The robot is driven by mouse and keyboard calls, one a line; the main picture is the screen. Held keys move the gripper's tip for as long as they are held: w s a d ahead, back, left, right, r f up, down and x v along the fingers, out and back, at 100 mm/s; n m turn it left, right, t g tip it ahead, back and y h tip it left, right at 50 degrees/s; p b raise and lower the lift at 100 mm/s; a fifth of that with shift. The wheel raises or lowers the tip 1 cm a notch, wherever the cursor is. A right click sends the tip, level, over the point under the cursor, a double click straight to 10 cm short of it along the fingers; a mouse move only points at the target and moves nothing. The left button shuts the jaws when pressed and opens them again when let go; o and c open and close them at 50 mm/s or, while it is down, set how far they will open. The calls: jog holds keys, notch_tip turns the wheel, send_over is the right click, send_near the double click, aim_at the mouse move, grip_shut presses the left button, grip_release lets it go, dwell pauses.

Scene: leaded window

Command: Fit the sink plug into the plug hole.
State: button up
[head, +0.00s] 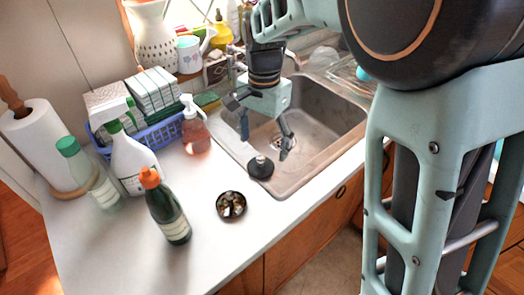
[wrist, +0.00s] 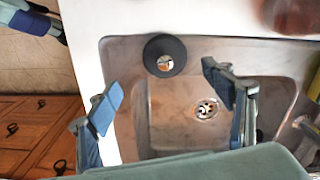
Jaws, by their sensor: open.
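The sink plug (head: 260,168), a black disc with a shiny knob on top, sits at the near-left rim of the steel sink (head: 318,165). In the wrist view the plug (wrist: 152,62) shows at the basin's edge, partly overlapping the basin. The plug hole (wrist: 205,108) is a round metal drain in the basin floor, and it is open. In the head view the hole (head: 277,143) is partly hidden by my gripper (head: 265,138). My gripper is open and empty above the sink near the plug. In the wrist view its fingertips (wrist: 163,95) are spread below the plug.
A dark dish (head: 231,206) stands on the counter left of the plug. A soap dispenser (head: 195,130), green bottle (head: 167,210), spray bottle (head: 130,160) and blue basket (head: 160,134) stand further left. The faucet (head: 290,58) rises behind the sink.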

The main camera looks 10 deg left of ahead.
aim_at(261, 158)
jog(key=shift+w+a+f, duration=0.1)
jog(key=shift+a+f, duration=0.1)
jog(key=shift+f, duration=1.5)
jog(key=shift+w+a+f, duration=0.1)
jog(key=shift+a+f, duration=0.1)
jog(key=shift+f, duration=1.5)
jog(key=c, duration=1.2)
